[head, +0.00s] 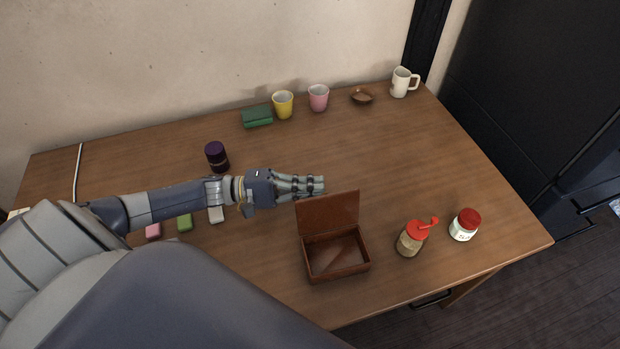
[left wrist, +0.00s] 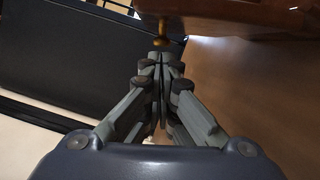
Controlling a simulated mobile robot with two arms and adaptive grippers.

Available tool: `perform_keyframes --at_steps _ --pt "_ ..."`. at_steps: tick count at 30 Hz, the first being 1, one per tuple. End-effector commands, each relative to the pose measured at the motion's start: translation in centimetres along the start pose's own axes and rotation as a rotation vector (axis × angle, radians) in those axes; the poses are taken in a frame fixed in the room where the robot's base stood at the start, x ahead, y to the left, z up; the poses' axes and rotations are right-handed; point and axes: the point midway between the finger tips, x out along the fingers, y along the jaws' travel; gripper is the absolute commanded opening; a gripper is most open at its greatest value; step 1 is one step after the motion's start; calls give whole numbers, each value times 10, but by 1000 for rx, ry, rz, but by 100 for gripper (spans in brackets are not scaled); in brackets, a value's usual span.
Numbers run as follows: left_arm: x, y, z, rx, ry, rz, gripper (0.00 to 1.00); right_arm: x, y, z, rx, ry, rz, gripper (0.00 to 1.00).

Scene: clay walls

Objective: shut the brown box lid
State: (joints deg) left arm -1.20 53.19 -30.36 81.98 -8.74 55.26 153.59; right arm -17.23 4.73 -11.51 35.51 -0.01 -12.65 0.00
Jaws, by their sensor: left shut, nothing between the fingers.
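The brown box (head: 336,277) stands near the front edge of the table. Its lid (head: 328,213) stands raised and roughly upright at the back, so the box is open. My left gripper (head: 322,186) is shut and empty, just behind the lid's top edge; I cannot tell whether it touches it. In the left wrist view the shut fingertips (left wrist: 163,58) point toward a reddish-brown surface (left wrist: 225,12), likely the lid. A small golden part just ahead of them is unclear. My right gripper is out of view.
A red-topped bottle (head: 411,240) and a red-lidded jar (head: 464,226) stand right of the box. Cups (head: 283,106), a brown dish (head: 362,96) and a white mug (head: 402,83) line the back. A dark jar (head: 216,157) stands behind my left arm. The middle right is clear.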

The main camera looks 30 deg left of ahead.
Motion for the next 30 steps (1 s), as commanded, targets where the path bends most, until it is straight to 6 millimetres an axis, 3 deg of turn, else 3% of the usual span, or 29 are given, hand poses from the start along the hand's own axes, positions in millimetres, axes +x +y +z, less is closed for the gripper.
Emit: perform_keyframes --at_steps 11,30 --pt "0 2 1 22 0 -5 0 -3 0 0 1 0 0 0" --pt "2 11 12 263 0 -68 0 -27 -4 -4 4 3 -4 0"
